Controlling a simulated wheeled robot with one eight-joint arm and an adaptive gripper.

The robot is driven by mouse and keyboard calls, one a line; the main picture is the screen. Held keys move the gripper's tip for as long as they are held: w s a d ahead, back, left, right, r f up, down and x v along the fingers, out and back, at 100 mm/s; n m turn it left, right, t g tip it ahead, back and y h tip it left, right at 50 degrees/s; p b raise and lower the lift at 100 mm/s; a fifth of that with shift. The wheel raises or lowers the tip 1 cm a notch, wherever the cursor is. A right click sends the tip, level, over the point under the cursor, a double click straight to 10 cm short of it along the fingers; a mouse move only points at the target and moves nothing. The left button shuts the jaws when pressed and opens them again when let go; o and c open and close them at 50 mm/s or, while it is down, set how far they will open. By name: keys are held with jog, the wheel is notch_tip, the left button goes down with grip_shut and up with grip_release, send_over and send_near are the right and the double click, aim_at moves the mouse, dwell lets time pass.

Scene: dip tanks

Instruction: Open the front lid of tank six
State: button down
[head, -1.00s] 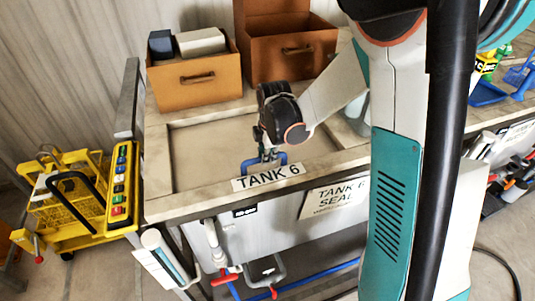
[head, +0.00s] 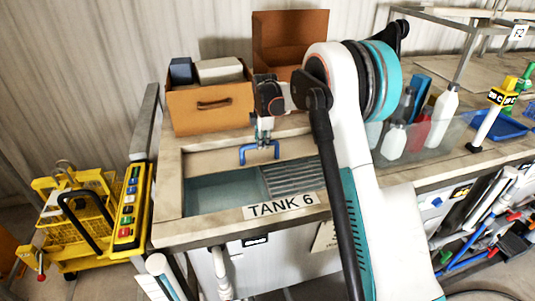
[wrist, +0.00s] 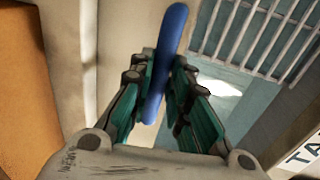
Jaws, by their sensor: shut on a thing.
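Tank six bears a "TANK 6" label (head: 281,206) on its front rim. Its front lid (head: 215,160) is a pale panel with a blue handle (head: 259,153), now back from the front rim. In front of the lid the tank interior (head: 222,192) is uncovered, blue-green inside with a grey slatted rack (head: 291,177) on the right. My gripper (head: 264,138) is above the handle and shut on it. In the wrist view the blue handle (wrist: 168,60) runs between the teal fingers of my gripper (wrist: 163,95). My arm hides the tank's right end.
Two brown boxes, one closed-fronted box (head: 210,104) and one open box (head: 288,60), stand behind the lid. A yellow cart (head: 125,205) is at the left. Bottles (head: 443,108) in a clear bin stand at the right.

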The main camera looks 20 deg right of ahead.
jog(key=shift+w, duration=1.95)
jog(key=c, duration=1.5)
grip_release()
jog(key=r, duration=0.4)
jog(key=s+r, duration=0.1)
jog(key=r, duration=0.3)
jog(key=s+r, duration=0.1)
jog(key=r, duration=0.2)
jog(key=shift+s+r, duration=0.2)
jog(key=shift+r, duration=0.2)
